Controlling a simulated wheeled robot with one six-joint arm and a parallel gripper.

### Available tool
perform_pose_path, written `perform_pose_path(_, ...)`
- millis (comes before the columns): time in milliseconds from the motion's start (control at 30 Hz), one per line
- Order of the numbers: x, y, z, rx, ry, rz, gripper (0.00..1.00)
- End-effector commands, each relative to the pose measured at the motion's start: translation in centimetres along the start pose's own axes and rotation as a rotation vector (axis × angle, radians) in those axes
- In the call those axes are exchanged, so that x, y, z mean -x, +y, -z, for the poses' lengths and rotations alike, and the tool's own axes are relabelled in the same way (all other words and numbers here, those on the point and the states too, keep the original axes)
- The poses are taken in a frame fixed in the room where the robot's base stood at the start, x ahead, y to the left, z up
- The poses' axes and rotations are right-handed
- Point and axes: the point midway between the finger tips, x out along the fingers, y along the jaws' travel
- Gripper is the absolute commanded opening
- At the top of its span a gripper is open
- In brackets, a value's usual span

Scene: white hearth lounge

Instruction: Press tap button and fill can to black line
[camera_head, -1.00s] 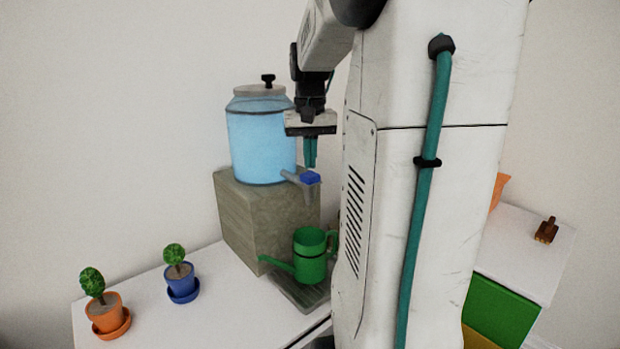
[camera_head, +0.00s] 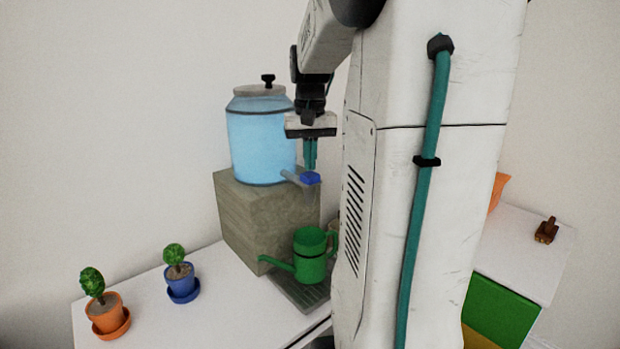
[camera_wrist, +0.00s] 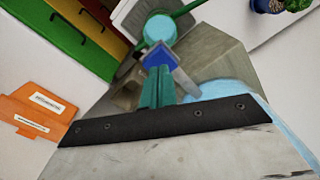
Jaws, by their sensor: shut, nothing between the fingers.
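The glass water tank (camera_head: 262,140) holds blue water and stands on a stone block. Its tap has a blue button (camera_head: 311,179), also seen in the wrist view (camera_wrist: 161,54). My gripper (camera_head: 310,168) is shut and empty, pointing down, its teal fingertips at the top of the button; in the wrist view the fingers (camera_wrist: 157,90) overlap the button's near edge. The green can (camera_head: 310,265) stands upright under the tap, with a dark line around its body. From above, a light blue round surface (camera_wrist: 160,28) shows in the can's opening. Its level against the line is hidden.
The can stands on a grey drip tray (camera_head: 303,293). Two potted plants, orange (camera_head: 107,317) and blue (camera_head: 182,284), stand to the left on the white counter (camera_head: 140,325). The stone block (camera_head: 250,222) is close behind the can. My column hides the area to the right.

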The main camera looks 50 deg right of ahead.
Motion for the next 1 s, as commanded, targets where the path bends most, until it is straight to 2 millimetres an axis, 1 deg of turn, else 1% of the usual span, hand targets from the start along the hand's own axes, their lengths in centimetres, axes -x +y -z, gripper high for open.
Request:
perform_pose_path(567,-1.8,0.0,0.0,0.000,0.000,0.000,0.00)
perform_pose_path(1000,-1.8,0.0,0.0,0.000,0.000,0.000,0.00)
